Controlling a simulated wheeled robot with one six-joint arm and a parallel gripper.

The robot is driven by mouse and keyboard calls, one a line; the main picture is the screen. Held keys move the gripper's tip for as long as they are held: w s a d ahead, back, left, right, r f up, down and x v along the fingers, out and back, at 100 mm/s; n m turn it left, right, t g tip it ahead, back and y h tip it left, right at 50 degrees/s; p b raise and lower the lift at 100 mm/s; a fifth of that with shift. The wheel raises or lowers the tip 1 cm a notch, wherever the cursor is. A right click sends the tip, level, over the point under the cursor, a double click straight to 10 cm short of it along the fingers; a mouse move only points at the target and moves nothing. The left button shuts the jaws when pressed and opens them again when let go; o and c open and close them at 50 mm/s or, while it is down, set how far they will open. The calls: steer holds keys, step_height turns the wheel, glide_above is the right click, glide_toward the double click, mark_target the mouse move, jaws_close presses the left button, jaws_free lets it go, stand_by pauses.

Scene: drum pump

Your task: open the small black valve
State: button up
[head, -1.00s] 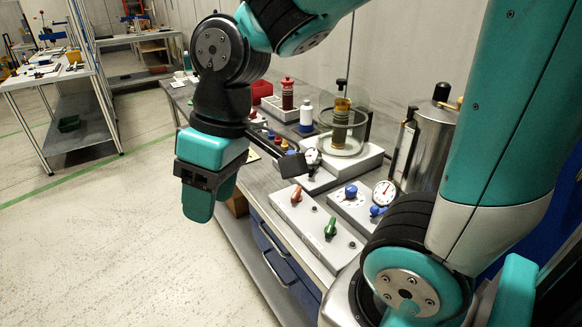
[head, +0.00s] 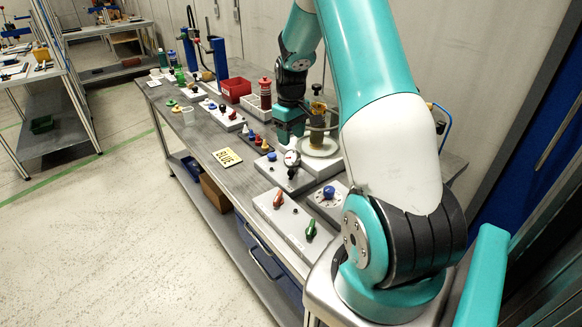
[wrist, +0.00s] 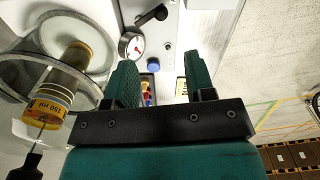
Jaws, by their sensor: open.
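The small black valve is a black lever (wrist: 152,15) beside a round white dial gauge (wrist: 131,46) on a light grey block, at the top of the wrist view. In the head view the black lever (head: 293,173) sits just below the gauge (head: 292,158) on the bench. My gripper (wrist: 160,78) is open and empty, its two green fingers apart, with the blue knob showing between and beyond them. In the head view my gripper (head: 287,132) hangs above the bench, behind the gauge and close to the glass vessel. It is not touching the lever.
A clear round vessel with a yellow-labelled cylinder (wrist: 60,85) stands close at the left of the wrist view. A blue knob (wrist: 153,66) is on the block. Red and green levers (head: 279,199) sit on a nearer panel. A yellow BLUE card (head: 227,157) lies on bare bench.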

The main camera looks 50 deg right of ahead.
mark_target(291, 170)
step_height(291, 170, down, 13)
steer(key=shift+r+p, duration=0.2)
steer(key=shift+p, duration=1.05)
steer(key=c, duration=0.9)
